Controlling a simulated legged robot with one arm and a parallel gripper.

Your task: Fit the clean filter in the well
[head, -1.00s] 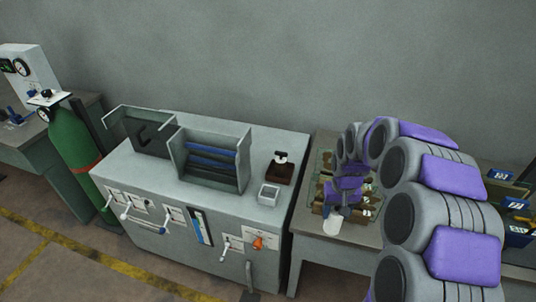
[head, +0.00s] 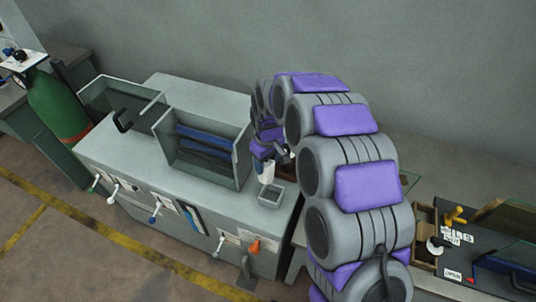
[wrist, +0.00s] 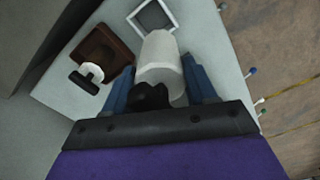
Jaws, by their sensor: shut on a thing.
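The clean filter, a white cylinder with a dark knob-like end (wrist: 160,55), is held between the blue fingers of my gripper (wrist: 160,85). In the head view the white filter (head: 266,173) hangs below my gripper (head: 264,155), just above and behind the well. The well, a small square grey-rimmed box (head: 272,196), sits on the right end of the grey cabinet top. In the wrist view the well (wrist: 172,22) lies just beyond the filter's far end. I cannot tell whether they touch. The bottom of the well is partly hidden.
In the wrist view a brown square holder (wrist: 112,42) beside the well carries a white piece with a black handle (wrist: 84,82). An open-topped bin with blue bars (head: 208,150) stands left of the well. Levers (head: 220,245) line the cabinet front.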

